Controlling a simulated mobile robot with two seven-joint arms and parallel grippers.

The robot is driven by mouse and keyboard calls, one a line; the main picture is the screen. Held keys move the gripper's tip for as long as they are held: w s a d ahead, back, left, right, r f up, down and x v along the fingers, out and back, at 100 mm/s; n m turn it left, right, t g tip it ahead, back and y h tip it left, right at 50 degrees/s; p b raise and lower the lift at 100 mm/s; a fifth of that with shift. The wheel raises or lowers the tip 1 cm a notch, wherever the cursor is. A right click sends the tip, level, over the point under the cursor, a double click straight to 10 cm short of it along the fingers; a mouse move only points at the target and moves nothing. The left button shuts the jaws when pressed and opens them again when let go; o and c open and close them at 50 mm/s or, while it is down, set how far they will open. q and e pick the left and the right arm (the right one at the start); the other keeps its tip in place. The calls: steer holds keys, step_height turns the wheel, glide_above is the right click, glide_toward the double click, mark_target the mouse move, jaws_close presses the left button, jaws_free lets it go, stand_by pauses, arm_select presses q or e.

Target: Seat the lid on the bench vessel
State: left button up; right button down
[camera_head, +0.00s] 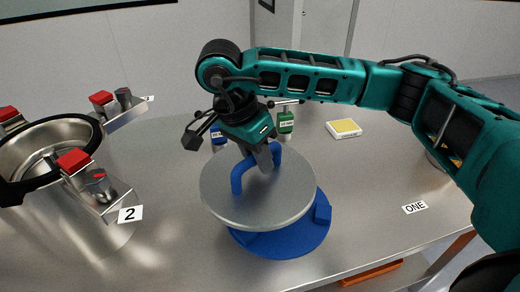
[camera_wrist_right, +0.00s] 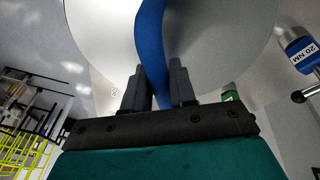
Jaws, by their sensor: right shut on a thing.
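The lid (camera_head: 225,196) is a round grey metal disc with a blue arched handle (camera_head: 240,172). My right gripper (camera_head: 272,160) is shut on that handle from above. In the right wrist view the right gripper's fingers (camera_wrist_right: 160,88) stand on both sides of the blue handle (camera_wrist_right: 150,40), with the lid (camera_wrist_right: 95,40) behind. The lid is over a round blue stand (camera_head: 280,243); I cannot tell whether they touch. The bench vessel (camera_head: 85,240) is an open metal pot with a black rim at the left, with red-topped clamps (camera_head: 75,160). My left gripper is not in view.
A blue-marked tool (camera_head: 218,135) and a green-marked tool (camera_head: 285,122) stand behind the lid. The blue one, labelled 20 NM, also shows in the right wrist view (camera_wrist_right: 298,50). A yellow-topped white box (camera_head: 343,128) lies farther right. Bench space between the vessel and lid is clear.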

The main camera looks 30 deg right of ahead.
mark_target(252, 182)
steer(key=n, duration=0.1)
steer(key=n+t, duration=0.1)
steer(key=n, duration=0.2)
steer(key=shift+s+a+f, duration=0.1)
steer(key=shift+a+f, duration=0.15)
steer(key=n, duration=0.1)
steer(key=n+t, duration=0.1)
steer(key=n, duration=0.1)
steer(key=shift+a+f+n, duration=0.2)
steer(key=shift+f+n, duration=0.1)
steer(key=shift+f, duration=0.05)
steer(key=n, duration=0.2)
steer(key=n+t+y, duration=0.1)
steer(key=n, duration=0.1)
steer(key=f+n, duration=0.1)
steer(key=n, duration=0.1)
steer(key=shift+s+a+t, duration=0.15)
steer(key=shift+a+t, duration=0.15)
steer(key=shift+a, duration=0.05)
steer(key=shift+s+f+n+y, duration=0.15)
steer(key=shift+n+y, duration=0.15)
steer(key=shift+n, duration=0.1)
